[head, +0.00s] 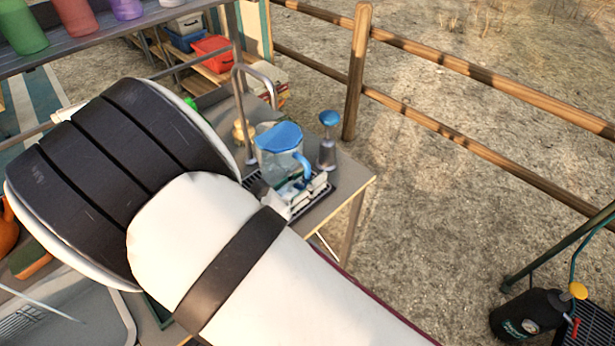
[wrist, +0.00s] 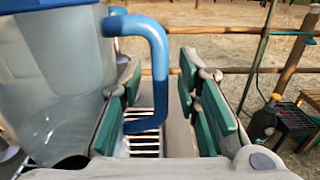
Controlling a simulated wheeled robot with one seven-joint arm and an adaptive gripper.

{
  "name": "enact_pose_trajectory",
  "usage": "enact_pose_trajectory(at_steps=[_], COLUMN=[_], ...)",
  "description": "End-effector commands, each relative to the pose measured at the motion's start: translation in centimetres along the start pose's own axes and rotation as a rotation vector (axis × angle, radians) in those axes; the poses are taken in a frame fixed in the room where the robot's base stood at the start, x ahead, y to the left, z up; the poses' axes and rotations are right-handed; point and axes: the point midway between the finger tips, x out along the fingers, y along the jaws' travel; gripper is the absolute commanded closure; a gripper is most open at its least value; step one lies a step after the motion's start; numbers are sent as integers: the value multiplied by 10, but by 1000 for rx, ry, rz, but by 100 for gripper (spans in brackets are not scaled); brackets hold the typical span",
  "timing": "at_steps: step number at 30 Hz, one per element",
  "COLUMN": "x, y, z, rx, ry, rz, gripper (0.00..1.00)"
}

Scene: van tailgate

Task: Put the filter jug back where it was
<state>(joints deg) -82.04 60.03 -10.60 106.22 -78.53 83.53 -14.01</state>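The filter jug (head: 281,150) is a clear jug with a blue lid and blue handle. In the head view it stands upright at the far end of the counter, by the black drain grate. In the wrist view the jug (wrist: 60,80) fills the left side, its blue handle (wrist: 158,60) reaching between my green finger pads. My gripper (wrist: 160,88) is open around the handle, with a gap showing on the right side. In the head view my gripper (head: 306,192) is small beside the jug's handle, partly hidden by my arm.
A blue-topped soda siphon or dispenser (head: 328,140) stands just right of the jug. A curved metal tap (head: 240,100) rises to its left. The counter edge (head: 360,188) is close on the right. A wooden fence (head: 357,70) runs behind. A shelf with coloured cups (head: 75,18) is at upper left.

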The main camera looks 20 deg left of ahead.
Motion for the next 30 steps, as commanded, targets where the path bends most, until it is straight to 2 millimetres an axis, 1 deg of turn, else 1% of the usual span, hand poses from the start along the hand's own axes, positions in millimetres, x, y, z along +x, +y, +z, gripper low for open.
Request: enact_pose_trajectory(at_steps=[4, 6, 8, 11, 21, 24, 27, 30], x=[0, 0, -6, -21, -89, -104, -114, -119], y=[0, 0, 1, 1, 1, 1, 0, 0], z=[1, 4, 2, 2, 2, 2, 2, 2], rx=[0, 0, 0, 0, 0, 1, 1, 0], ry=[0, 0, 1, 1, 1, 0, 1, 0], rz=[0, 0, 2, 5, 3, 2, 2, 1], gripper=[70, 70, 70, 70, 70, 70, 70, 70])
